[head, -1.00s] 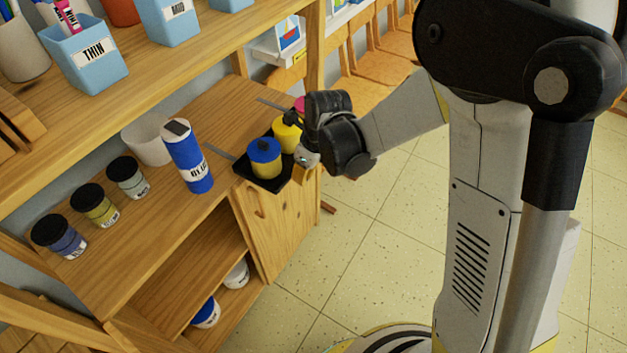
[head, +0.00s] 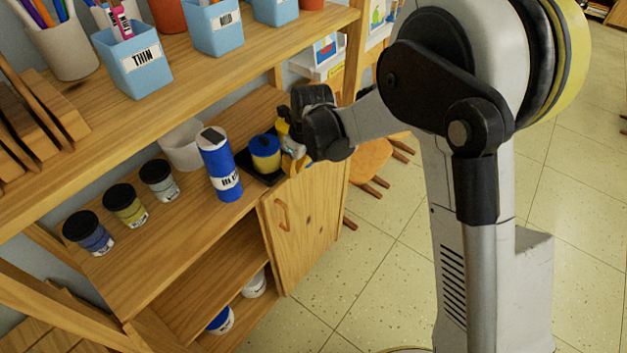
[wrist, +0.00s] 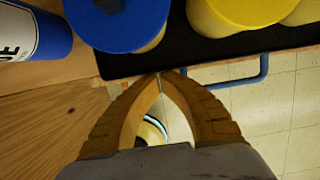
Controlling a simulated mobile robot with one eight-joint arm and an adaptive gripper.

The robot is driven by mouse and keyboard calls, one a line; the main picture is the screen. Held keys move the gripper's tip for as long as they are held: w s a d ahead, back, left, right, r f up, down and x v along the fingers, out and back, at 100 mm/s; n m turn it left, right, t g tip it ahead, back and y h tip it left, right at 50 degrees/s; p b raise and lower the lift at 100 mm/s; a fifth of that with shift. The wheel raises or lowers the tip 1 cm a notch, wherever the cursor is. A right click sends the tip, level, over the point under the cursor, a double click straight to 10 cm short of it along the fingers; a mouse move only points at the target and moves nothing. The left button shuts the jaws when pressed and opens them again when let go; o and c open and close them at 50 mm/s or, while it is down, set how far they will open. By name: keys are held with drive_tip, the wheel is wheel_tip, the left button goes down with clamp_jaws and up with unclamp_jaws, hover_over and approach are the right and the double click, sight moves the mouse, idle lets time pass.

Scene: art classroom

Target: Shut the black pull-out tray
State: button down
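The black tray (head: 256,172) lies on the wooden shelf, its front edge near the shelf edge above the cabinet door. It carries a yellow pot with a blue lid (head: 265,152) and other yellow pots, partly hidden by my gripper (head: 292,160). In the wrist view, the tray's black front rim (wrist: 125,64) runs across the top, with a blue handle (wrist: 262,72) to the right of my fingertips. My gripper's yellow fingers (wrist: 164,76) meet at the tips, with nothing visible between the tips. The tips are at the rim; whether they touch it is unclear.
A blue-labelled bottle (head: 219,165) stands just left of the tray, with a white tub (head: 182,146) behind. Several black-lidded jars (head: 126,204) stand further left. An upper shelf (head: 180,92) overhangs the back. The floor (head: 385,255) in front is open.

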drive_tip(key=shift+w+a, duration=0.75)
drive_tip(key=shift+a, duration=0.25)
